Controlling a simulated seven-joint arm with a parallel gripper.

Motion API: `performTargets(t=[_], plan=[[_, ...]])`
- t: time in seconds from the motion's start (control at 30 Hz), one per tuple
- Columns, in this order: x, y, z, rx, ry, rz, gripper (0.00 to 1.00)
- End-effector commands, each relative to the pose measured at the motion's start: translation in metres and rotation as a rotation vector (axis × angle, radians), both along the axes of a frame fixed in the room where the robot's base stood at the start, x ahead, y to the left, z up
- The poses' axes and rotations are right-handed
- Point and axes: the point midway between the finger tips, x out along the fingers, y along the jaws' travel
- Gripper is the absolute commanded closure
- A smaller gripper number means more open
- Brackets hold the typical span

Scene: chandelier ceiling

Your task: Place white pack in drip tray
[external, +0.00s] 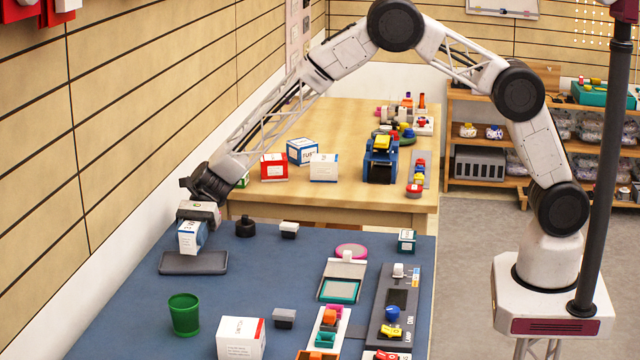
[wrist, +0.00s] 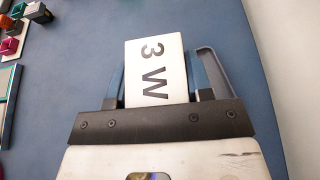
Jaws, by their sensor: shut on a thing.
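In the wrist view the white pack (wrist: 154,70) shows dark "3 W" lettering and sits between the two fingers of my gripper (wrist: 158,92). The gripper is shut on it. The drip tray's rim (wrist: 222,72) shows beside the right finger in the wrist view. The pack's lower edge is close to the tray; I cannot tell whether it touches.
A black bottle (external: 245,227) and a small grey-and-white block (external: 289,230) stand right of the tray. A green cup (external: 184,314) and a white box (external: 241,338) stand nearer the camera. The wall (external: 110,200) is close on the left. The blue mat (external: 140,308) is clear around the tray.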

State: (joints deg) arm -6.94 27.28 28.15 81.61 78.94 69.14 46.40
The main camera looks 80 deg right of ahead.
Motion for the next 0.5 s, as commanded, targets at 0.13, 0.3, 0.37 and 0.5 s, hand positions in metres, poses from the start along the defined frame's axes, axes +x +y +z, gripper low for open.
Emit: performTargets(t=[0.13,0.3,0.37,0.5], plan=[[0.000,0.000,-0.003,0.000,0.000,0.000,0.78],[0.000,0.000,-0.018,0.000,0.002,0.000,0.78],[0.000,0.000,-0.025,0.000,0.002,-0.001,0.78],[0.000,0.000,-0.034,0.000,0.000,0.000,0.78]])
